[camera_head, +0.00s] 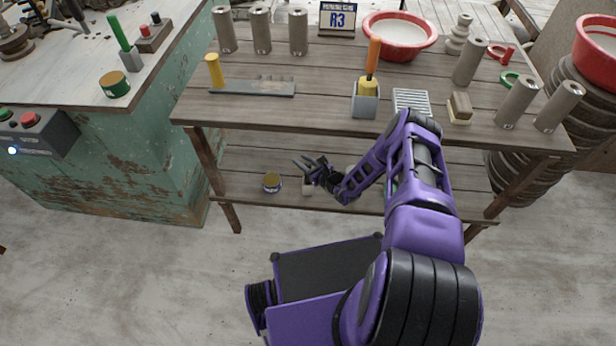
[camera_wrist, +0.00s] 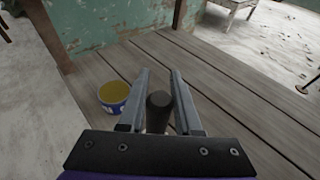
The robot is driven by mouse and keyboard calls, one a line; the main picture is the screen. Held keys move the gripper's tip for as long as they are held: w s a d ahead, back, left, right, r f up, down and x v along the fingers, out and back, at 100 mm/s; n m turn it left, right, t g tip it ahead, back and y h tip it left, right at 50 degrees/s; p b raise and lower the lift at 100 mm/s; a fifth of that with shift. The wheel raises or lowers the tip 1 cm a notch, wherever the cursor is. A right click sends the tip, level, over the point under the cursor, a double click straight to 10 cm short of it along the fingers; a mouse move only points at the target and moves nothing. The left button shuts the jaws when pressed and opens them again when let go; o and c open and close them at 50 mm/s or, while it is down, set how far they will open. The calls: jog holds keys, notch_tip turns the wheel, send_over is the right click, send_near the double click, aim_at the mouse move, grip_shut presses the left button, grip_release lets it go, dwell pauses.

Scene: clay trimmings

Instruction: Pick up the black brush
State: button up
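A dark cylinder, which looks like the handle of the black brush (camera_wrist: 158,108), stands between my gripper's fingers in the wrist view. My gripper (camera_wrist: 158,95) is open around it, with a small gap visible at least on the right side. In the head view my gripper (camera_head: 308,163) is low at the front of the lower shelf, fingers apart.
The upper tabletop (camera_head: 320,85), crowded with tools and cylinders, overhangs the shelf. A green cabinet (camera_head: 130,160) stands at left.

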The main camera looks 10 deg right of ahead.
grip_shut()
jog(key=shift+r, duration=0.15)
